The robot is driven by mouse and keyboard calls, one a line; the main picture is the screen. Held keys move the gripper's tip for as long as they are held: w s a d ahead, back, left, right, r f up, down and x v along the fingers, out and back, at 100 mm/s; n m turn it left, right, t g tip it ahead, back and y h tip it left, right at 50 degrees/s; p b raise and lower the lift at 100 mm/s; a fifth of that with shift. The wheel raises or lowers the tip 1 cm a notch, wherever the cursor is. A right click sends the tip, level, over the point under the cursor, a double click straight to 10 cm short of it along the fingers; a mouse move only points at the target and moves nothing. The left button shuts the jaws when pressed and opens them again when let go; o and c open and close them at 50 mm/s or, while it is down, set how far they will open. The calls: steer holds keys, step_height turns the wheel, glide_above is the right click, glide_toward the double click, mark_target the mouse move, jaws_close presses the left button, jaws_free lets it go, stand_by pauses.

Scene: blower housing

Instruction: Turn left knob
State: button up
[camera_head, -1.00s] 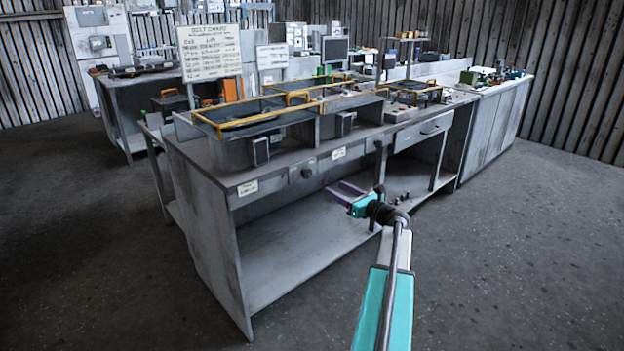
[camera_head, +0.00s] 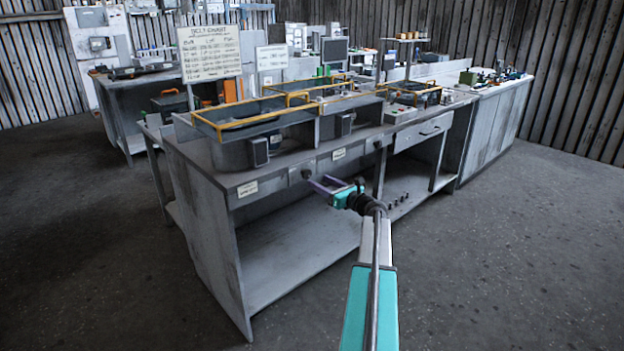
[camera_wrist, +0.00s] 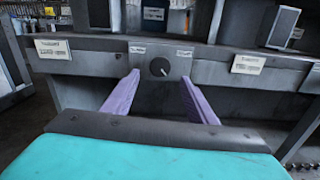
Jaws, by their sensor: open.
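The left knob (camera_head: 306,173) is a round dark knob on the front rail of the near grey bench. In the wrist view the knob (camera_wrist: 160,67) has a light pointer mark and appears between my fingertips, near the picture's middle. My gripper (camera_head: 318,182), with two purple fingers, is open and empty. The gripper (camera_wrist: 160,78) faces the knob with a finger on each side. I cannot tell whether either finger touches it. A second dark knob (camera_head: 378,144) sits farther right on the same rail.
The bench top (camera_head: 205,150) carries belt housings with yellow rims and a belt chart sign (camera_head: 210,53). A lower shelf (camera_head: 270,265) lies under the rail. Paper labels (camera_head: 247,188) are on the rail. The floor (camera_head: 500,270) in front is clear.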

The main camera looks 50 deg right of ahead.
mark_target(308, 176)
steer(key=shift+w+d, duration=0.15)
steer(key=shift+w, duration=1.35)
steer(key=shift+w+d, duration=0.1)
steer(key=shift+w, duration=1.4)
steer(key=shift+c, duration=0.4)
steer(key=c, duration=1)
steer(key=shift+f+n+b, duration=0.1)
steer(key=shift+n+b, duration=0.3)
